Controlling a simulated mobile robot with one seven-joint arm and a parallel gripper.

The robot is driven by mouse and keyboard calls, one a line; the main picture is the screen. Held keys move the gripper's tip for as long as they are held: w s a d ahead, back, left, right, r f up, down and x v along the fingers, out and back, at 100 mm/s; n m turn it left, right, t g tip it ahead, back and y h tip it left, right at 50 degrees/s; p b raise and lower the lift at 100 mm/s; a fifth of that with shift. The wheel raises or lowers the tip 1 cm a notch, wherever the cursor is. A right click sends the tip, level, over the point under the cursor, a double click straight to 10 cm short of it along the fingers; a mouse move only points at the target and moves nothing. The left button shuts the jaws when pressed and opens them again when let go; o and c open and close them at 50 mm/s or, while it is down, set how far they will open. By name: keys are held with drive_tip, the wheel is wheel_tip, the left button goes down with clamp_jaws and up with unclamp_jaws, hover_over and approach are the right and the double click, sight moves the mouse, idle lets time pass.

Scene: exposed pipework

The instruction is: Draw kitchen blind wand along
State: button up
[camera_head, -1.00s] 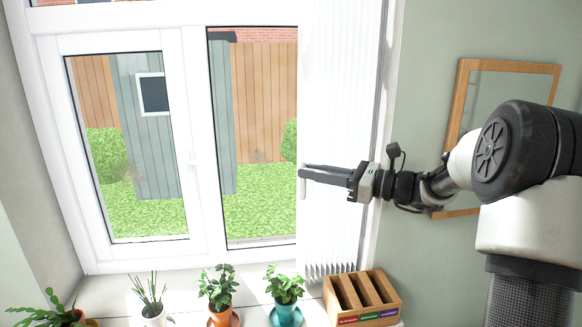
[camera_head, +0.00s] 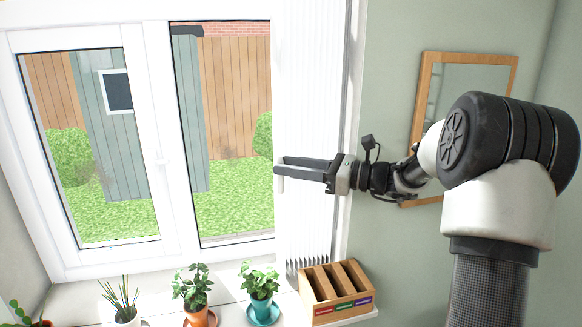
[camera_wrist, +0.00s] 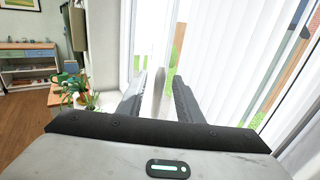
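The white vertical blind (camera_head: 308,130) is bunched over the right side of the window, with its slats hanging down. My gripper (camera_head: 279,170) reaches in from the right, level, in front of the slats, with its tips at the blind's left edge. A short pale length that looks like the wand (camera_head: 280,184) hangs just below the fingertips. In the wrist view, my gripper's fingers (camera_wrist: 160,90) are apart, and a pale upright strip, likely the wand (camera_wrist: 152,95), shows between them. I see no finger closed on it. The wand's upper part cannot be told from the white slats.
Plants in pots (camera_head: 195,293) and a wooden divided box (camera_head: 335,292) stand on the sill below my gripper. A wood-framed mirror (camera_head: 424,90) hangs on the wall behind my arm. The window glass (camera_head: 228,130) to the left is uncovered.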

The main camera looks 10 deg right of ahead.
drive_tip(key=b+v, duration=0.2)
drive_tip(key=v, duration=1.5)
drive_tip(key=shift+s+d, duration=0.2)
